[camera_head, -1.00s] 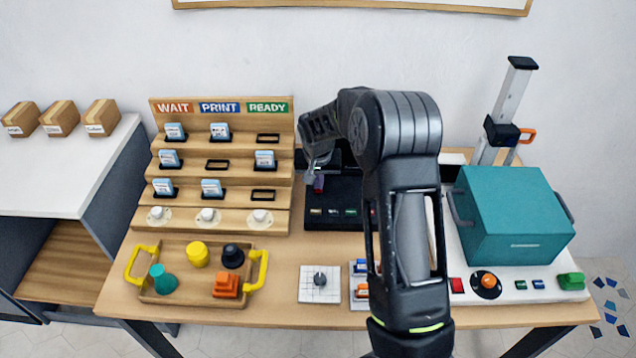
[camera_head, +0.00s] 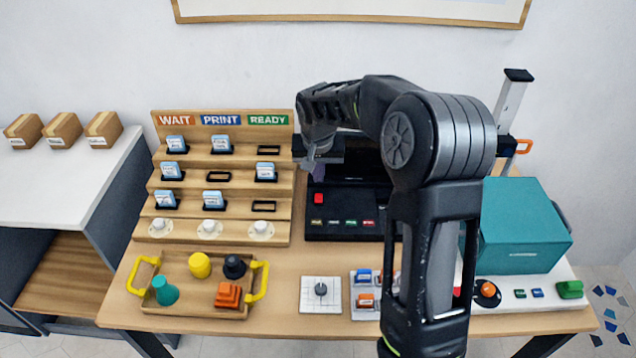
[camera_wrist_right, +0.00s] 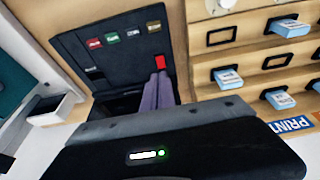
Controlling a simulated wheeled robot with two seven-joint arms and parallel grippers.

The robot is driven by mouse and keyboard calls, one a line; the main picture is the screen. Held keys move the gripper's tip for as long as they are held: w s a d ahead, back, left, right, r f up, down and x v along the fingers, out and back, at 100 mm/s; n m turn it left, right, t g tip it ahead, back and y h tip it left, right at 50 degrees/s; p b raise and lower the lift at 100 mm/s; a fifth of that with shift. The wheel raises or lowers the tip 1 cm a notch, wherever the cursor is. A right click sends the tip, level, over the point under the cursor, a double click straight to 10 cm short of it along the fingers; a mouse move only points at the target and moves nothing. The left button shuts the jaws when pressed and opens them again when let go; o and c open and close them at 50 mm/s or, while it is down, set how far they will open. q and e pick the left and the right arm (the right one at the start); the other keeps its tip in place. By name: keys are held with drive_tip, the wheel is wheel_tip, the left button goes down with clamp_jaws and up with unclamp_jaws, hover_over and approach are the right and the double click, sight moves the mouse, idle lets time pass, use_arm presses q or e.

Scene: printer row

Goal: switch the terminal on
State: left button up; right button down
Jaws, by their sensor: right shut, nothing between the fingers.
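The black terminal (camera_head: 345,232) stands on the table right of the stepped rack. A red switch (camera_head: 318,198) sits at its left side, with a row of small coloured keys (camera_head: 343,222) nearer the front edge. My right gripper (camera_head: 318,172) is shut and empty, just behind and above the red switch. In the right wrist view, the purple-grey fingertips (camera_wrist_right: 160,78) lie side by side, and the red switch (camera_wrist_right: 160,62) shows just past them. I cannot tell whether they touch it. My arm hides the terminal's right part. My left gripper is not in view.
The wooden rack (camera_head: 285,225) holds cards under WAIT, PRINT and READY signs. A tray (camera_head: 190,310) with yellow handles, a white dial plate (camera_head: 321,294) and a teal box (camera_head: 525,225) stand around. Small boxes (camera_head: 62,130) sit on the left shelf.

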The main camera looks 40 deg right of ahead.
drive_tip(key=shift+v, duration=1.1)
drive_tip(key=shift+s+a, duration=0.15)
